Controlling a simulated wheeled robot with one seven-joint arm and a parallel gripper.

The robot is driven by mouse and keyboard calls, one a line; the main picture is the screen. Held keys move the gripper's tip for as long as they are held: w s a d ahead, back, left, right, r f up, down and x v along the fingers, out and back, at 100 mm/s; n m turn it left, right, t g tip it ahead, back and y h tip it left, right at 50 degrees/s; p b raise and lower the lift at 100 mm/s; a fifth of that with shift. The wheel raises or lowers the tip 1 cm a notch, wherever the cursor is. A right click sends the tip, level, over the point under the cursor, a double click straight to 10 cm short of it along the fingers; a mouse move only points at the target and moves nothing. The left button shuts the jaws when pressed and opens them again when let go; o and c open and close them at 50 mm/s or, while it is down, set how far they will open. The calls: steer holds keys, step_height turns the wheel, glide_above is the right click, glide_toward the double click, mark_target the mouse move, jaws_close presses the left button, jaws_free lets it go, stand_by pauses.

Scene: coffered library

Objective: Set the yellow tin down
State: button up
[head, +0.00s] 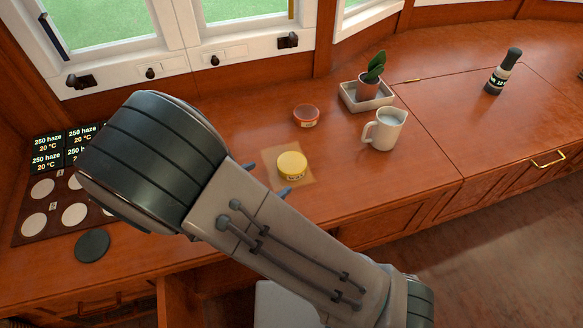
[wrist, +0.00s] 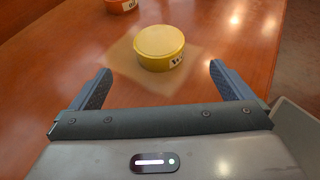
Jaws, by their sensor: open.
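The yellow tin (head: 292,163) is round and flat with a light label on its side. It sits upright on a thin tan square mat (head: 273,156) on the wooden counter. In the wrist view the yellow tin (wrist: 159,45) stands ahead of the fingertips, apart from both. My gripper (head: 268,179) is open and empty, low over the near side of the mat. Its two blue-grey fingers show wide apart in the wrist view (wrist: 160,75). Most of the gripper is hidden behind my arm in the head view.
An orange-red tin (head: 306,116) stands behind the yellow one. A cream jug (head: 384,131), a potted plant (head: 371,80) in a square tray (head: 350,97) and a dark bottle (head: 503,72) stand to the right. A dark disc (head: 92,246) and a board with pale discs (head: 32,227) lie left.

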mark_target(289, 165)
steer(key=b+x, duration=0.3)
steer(key=x, duration=0.7)
steer(key=shift+w, duration=0.15)
steer(key=c, duration=1.3)
